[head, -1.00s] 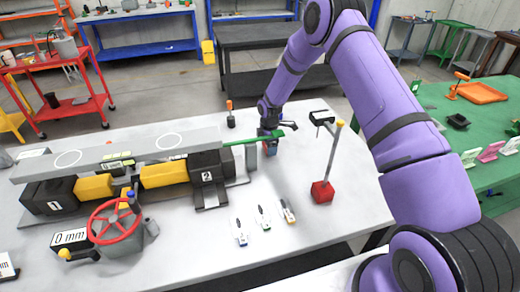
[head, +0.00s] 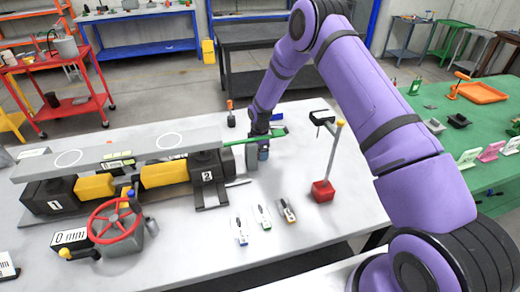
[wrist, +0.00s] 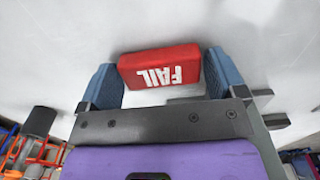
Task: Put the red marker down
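In the head view my gripper (head: 263,153) points down low over the white table (head: 330,225), right of the black block labelled 2 (head: 208,177). The red marker is hidden in the head view.
A green bar (head: 272,135) shows beside my gripper. A post on a red base (head: 323,191) stands to the right. A jack with a red handwheel (head: 115,222) is at left. The table's front right is clear.

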